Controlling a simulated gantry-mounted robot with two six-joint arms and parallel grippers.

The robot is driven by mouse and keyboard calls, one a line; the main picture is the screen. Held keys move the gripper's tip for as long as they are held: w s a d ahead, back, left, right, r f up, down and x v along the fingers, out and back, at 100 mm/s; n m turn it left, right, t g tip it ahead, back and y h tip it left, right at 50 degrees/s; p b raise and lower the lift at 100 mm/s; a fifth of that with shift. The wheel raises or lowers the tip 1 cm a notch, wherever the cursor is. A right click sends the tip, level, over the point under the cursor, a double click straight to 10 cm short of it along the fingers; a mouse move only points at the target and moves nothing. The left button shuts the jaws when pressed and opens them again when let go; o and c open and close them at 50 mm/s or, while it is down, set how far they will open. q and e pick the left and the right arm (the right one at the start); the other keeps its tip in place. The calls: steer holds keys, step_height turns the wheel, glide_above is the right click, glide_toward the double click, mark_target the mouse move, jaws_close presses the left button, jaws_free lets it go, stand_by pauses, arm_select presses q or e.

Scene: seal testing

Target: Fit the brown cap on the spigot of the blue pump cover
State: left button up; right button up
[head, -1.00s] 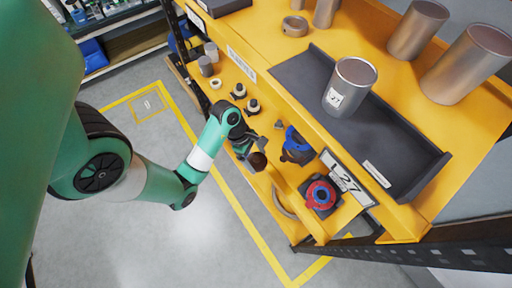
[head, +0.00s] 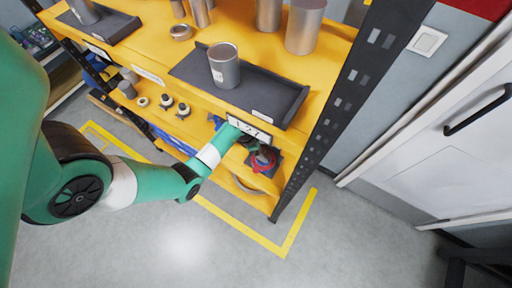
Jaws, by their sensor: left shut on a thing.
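My left gripper (head: 260,148) reaches in from the left over the lower shelf and is shut on the brown cap (head: 265,152), which is small and partly hidden here. It holds the cap at or just above the red pump cover (head: 262,166); I cannot tell whether they touch. The blue pump cover (head: 217,122) shows only as a blue bit beside my left forearm, which hides most of it and its spigot. My right gripper is not in view.
A yellow rack holds a dark tray (head: 285,105) with a metal cylinder (head: 224,66) above the work area. A label plate (head: 250,132) hangs close over my gripper. A dark rack post (head: 335,110) stands to the right. Small black and cream parts (head: 183,109) lie left.

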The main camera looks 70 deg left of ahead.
mark_target(263, 154)
arm_select(q)
steer(key=shift+w+r, duration=0.2)
steer(key=shift+r, duration=0.15)
steer(key=shift+f+b, duration=0.95)
steer(key=shift+b, duration=0.1)
steer(key=shift+r, duration=0.2)
steer(key=shift+f+b, duration=0.85)
steer(key=shift+f, duration=0.65)
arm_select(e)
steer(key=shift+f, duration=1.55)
arm_select(q)
steer(key=shift+f+b, duration=0.5)
steer(key=shift+f, duration=0.35)
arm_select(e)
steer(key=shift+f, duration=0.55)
arm_select(q)
steer(key=o, duration=1)
steer(key=shift+r, duration=0.15)
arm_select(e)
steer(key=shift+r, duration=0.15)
